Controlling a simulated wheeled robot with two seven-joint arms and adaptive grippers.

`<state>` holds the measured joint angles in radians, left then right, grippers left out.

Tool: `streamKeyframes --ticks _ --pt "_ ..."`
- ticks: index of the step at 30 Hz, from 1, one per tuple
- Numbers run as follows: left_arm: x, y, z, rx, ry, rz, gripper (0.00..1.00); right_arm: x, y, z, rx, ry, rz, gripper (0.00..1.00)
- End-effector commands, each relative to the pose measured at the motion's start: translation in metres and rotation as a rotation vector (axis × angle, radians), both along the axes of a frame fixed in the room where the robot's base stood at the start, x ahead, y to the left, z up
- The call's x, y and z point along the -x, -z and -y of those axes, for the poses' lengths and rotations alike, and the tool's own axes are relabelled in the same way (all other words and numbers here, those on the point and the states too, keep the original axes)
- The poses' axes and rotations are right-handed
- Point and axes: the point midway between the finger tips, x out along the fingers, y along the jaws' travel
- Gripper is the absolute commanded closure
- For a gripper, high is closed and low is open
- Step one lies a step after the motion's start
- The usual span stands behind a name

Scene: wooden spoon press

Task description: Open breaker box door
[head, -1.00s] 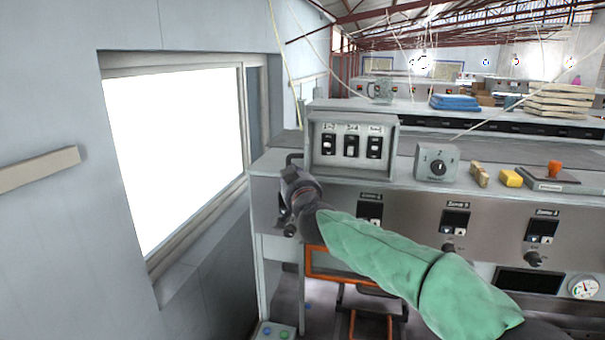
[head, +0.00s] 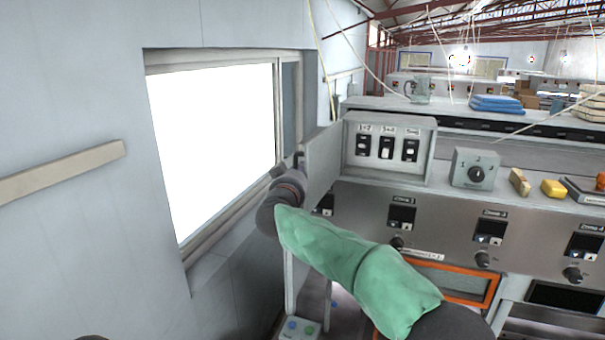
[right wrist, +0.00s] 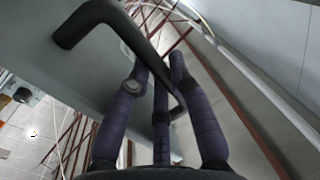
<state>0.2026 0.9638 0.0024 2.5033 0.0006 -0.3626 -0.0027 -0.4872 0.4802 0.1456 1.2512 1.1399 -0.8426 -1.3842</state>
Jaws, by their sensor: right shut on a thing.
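The grey breaker box (head: 432,150) stands on the console with its front open and three black switches showing. Its door (head: 322,162) is hinged on the box's left side and stands swung out toward me, its inner face visible. My right gripper (head: 297,172) is at the door's outer edge, by the dark handle (head: 299,157). In the right wrist view, the black bar handle (right wrist: 92,18) runs between the padded fingers of my right gripper (right wrist: 158,75), which are shut on it, beside the grey door panel (right wrist: 80,70). My left gripper is not in view.
A dial box (head: 476,168), an orange-yellow sponge-like block (head: 553,188) and a glass mug (head: 418,90) stand right of or behind the box. A window (head: 215,150) and wall lie to the left, with open space between the wall and the door.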

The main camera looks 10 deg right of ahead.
Motion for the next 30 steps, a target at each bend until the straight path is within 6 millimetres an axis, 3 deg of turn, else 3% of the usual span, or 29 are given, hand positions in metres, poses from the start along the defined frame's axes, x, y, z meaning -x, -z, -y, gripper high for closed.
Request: streamKeyframes --ticks 1,14,15,16,30 --pt "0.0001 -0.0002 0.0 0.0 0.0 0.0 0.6 0.0006 -0.0069 0.0014 -0.003 0.008 0.01 1.0" --pt "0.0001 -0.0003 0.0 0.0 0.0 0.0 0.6 0.0 -0.0051 -0.0004 -0.002 0.011 0.007 1.0" --pt "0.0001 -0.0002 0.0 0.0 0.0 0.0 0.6 0.0 -0.005 -0.0005 -0.002 0.011 0.007 0.71" --pt "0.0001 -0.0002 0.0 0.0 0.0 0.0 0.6 0.0 -0.0049 -0.0005 -0.003 0.011 0.006 0.68" --pt "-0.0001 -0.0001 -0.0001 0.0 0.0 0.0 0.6 0.0082 -0.0005 -0.0054 -0.001 0.007 -0.001 0.68"
